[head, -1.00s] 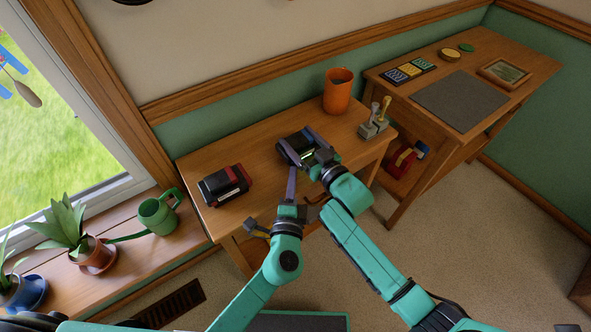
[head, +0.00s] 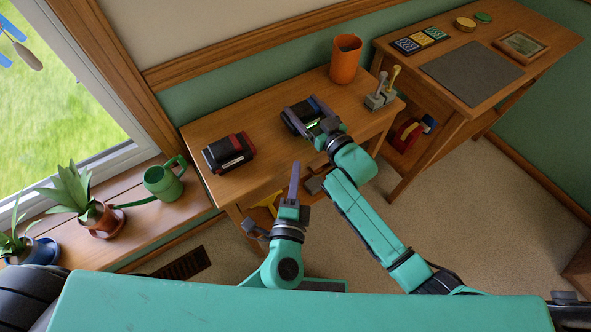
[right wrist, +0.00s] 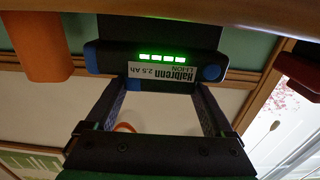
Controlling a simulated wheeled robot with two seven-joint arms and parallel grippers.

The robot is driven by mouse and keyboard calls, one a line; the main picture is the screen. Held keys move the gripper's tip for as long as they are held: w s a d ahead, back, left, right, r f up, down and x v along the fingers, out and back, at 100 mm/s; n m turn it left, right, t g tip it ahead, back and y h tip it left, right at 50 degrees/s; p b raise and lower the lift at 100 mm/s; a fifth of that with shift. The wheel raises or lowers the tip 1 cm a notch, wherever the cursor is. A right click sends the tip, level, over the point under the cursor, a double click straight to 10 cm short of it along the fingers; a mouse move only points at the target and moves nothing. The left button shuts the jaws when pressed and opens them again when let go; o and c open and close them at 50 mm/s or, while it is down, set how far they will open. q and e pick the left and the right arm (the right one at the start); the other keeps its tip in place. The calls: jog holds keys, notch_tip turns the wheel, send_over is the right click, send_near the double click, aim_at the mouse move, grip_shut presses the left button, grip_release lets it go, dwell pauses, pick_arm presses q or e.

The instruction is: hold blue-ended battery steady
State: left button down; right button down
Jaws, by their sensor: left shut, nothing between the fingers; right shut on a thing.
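In the right wrist view the battery (right wrist: 155,55) shows a blue corner at each end, several lit green bars and an upside-down label. My right gripper (head: 322,124) is shut on it; its fingers (right wrist: 163,88) reach to the battery's near side in the right wrist view. My left gripper (head: 295,165) is shut and empty, in front of the battery and apart from it. The right gripper hides part of the battery in the head view.
A red-ended battery (head: 229,152) lies left on the table (head: 265,168). An orange cup (head: 345,60) and a grey holder (head: 380,98) stand at the right. A second table (head: 520,95) bears a grey mat (head: 470,73). Plants and a green watering can (head: 164,181) line the sill.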

jog(key=shift+c, duration=0.7)
grip_release()
jog(key=shift+d+f, duration=0.15)
jog(key=shift+f, duration=0.3)
jog(key=shift+o, duration=0.7)
jog(key=shift+w+r, duration=0.1)
